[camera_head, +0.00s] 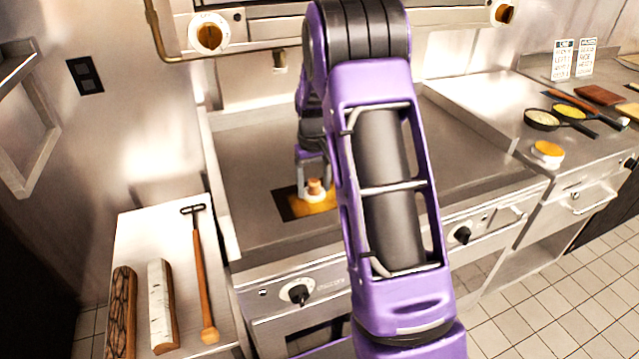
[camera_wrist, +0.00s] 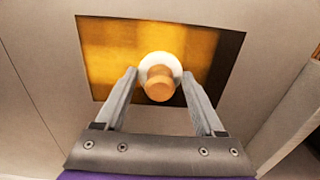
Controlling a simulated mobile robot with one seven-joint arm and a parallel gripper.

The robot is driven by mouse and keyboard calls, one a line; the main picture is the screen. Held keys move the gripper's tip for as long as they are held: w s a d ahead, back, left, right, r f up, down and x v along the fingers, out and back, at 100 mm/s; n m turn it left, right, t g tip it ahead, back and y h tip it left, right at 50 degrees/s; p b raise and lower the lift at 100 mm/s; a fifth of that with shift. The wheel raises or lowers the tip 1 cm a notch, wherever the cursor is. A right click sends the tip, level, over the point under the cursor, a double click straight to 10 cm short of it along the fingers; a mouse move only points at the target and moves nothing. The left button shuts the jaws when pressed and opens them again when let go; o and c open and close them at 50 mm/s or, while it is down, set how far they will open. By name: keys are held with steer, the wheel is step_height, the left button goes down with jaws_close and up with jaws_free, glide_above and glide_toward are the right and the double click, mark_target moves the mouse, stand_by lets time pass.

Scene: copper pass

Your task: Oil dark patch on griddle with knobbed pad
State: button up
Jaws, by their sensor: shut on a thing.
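The knobbed pad has a brown knob (camera_wrist: 159,86) on a round white base. My gripper (camera_wrist: 160,76) is shut on the knob, one finger on each side. The pad (camera_head: 314,190) is on the griddle over the patch; I cannot tell how firmly it presses. The patch (camera_wrist: 110,50) is a rectangle, mostly glossy golden, with dark brown at its right side and lower left edge. In the head view, the patch (camera_head: 289,204) looks dark at left and golden at right. My arm hides part of the griddle (camera_head: 250,160) and perhaps the patch's right end.
A side shelf (camera_head: 140,230) at left holds a long-handled tool (camera_head: 200,270) and two logs (camera_head: 160,300). The right counter (camera_head: 500,110) carries a round yellow-topped item (camera_head: 547,150), pans (camera_head: 542,119) and a board (camera_head: 598,95). The griddle around the patch is clear.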

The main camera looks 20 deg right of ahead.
mark_target(275, 201)
steer(key=shift+a+f, duration=0.1)
steer(key=shift+a, duration=1.7)
steer(key=shift+a+r, duration=0.2)
steer(key=shift+a, duration=2.85)
steer(key=shift+w+f, duration=0.1)
steer(key=shift+w, duration=1)
steer(key=shift+d, duration=10)
steer(key=shift+r, duration=3.05)
steer(key=shift+r, duration=1.5)
